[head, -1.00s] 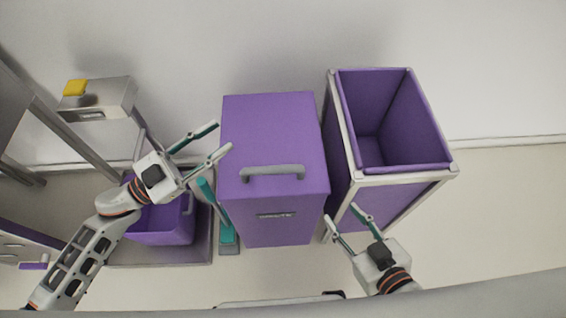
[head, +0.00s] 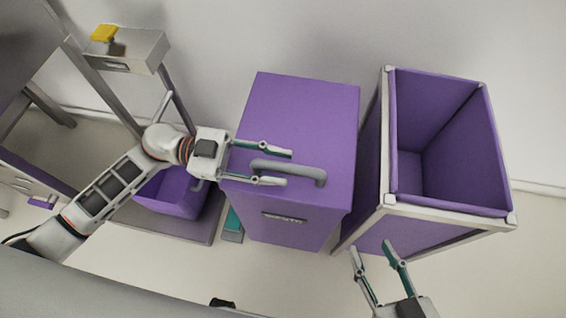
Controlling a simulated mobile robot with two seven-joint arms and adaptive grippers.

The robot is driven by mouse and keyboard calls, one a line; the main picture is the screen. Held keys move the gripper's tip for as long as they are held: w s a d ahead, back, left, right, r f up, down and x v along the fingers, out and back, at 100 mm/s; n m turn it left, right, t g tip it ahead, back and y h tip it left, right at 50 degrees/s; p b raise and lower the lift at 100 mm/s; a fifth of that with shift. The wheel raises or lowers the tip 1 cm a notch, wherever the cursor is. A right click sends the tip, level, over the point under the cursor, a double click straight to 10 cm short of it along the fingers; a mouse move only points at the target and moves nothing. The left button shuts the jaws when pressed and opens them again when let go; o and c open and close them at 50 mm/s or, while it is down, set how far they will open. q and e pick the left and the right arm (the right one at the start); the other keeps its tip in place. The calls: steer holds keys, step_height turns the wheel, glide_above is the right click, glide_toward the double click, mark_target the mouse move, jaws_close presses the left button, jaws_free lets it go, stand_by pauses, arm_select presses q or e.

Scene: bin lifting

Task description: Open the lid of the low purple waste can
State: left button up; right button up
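The low purple waste can (head: 288,225) stands in the middle of the head view. Its flat lid (head: 305,115) is down. A grey bar handle (head: 305,171) sits near the lid's front edge, and a label plate is on the front face. My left gripper (head: 289,168) is open and empty over the lid's left front part. Its two fingers point right, one behind and one in front of the handle's left end; I cannot tell whether they touch it. My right gripper (head: 370,247) is open and empty, in front of the taller bin at the lower right.
A tall open purple bin in a pale frame (head: 388,150) stands close on the right. A small purple bin (head: 172,194) sits on a grey platform at the left, below a scale-like post with a yellow item (head: 104,33). A teal pedal (head: 233,222) lies at the can's left foot.

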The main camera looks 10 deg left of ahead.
arm_select(q)
steer(key=shift+d, duration=0.8)
